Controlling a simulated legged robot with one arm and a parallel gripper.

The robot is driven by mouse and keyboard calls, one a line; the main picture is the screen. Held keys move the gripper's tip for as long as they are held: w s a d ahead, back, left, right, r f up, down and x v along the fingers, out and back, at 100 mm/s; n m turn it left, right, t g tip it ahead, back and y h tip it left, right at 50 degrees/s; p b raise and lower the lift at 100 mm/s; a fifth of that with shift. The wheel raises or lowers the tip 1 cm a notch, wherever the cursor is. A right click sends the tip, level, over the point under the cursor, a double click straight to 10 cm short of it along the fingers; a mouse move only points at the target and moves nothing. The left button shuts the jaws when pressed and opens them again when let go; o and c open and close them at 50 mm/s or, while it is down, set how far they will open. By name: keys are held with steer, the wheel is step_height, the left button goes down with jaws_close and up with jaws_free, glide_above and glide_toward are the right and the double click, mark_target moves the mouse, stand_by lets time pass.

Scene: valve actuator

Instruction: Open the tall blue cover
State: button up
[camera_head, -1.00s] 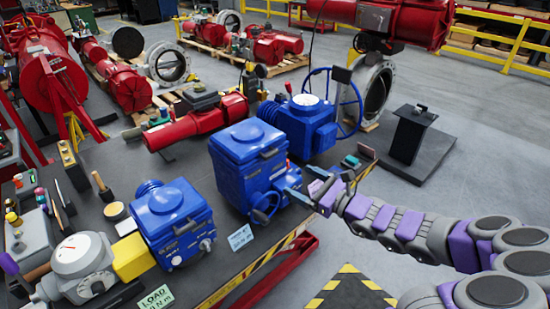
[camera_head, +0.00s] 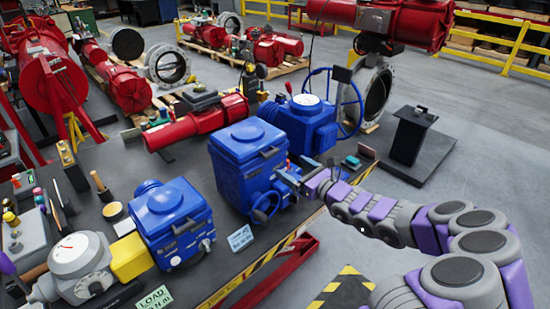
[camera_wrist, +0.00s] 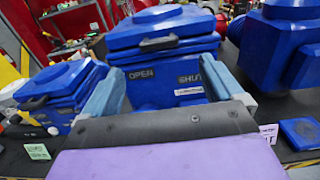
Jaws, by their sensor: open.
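The tall blue cover (camera_head: 246,135) tops the taller blue actuator box (camera_head: 240,183) in the middle of the bench and looks closed. In the wrist view the cover (camera_wrist: 165,24) has a dark handle (camera_wrist: 158,44) on its front edge, above the words OPEN and SHUT. My gripper (camera_head: 285,172) is at the front right side of the box, below the cover. In the wrist view my gripper (camera_wrist: 162,68) is open, with its blue-grey fingers spread to either side of the box front, below the handle. Nothing is between them. Whether a finger touches the box cannot be told.
A shorter blue box (camera_head: 175,220) stands to the left. A blue handwheel (camera_head: 266,206) sticks out low on the tall box's front. A blue gearbox (camera_head: 305,125) with a large wheel stands behind right. The bench has a striped front edge (camera_head: 262,265).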

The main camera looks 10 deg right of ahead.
mark_target(273, 154)
steer(key=b+x, duration=0.1)
steer(key=x, duration=0.8)
steer(key=c, duration=1.5)
steer(key=shift+r, duration=0.1)
steer(key=shift+r, duration=0.1)
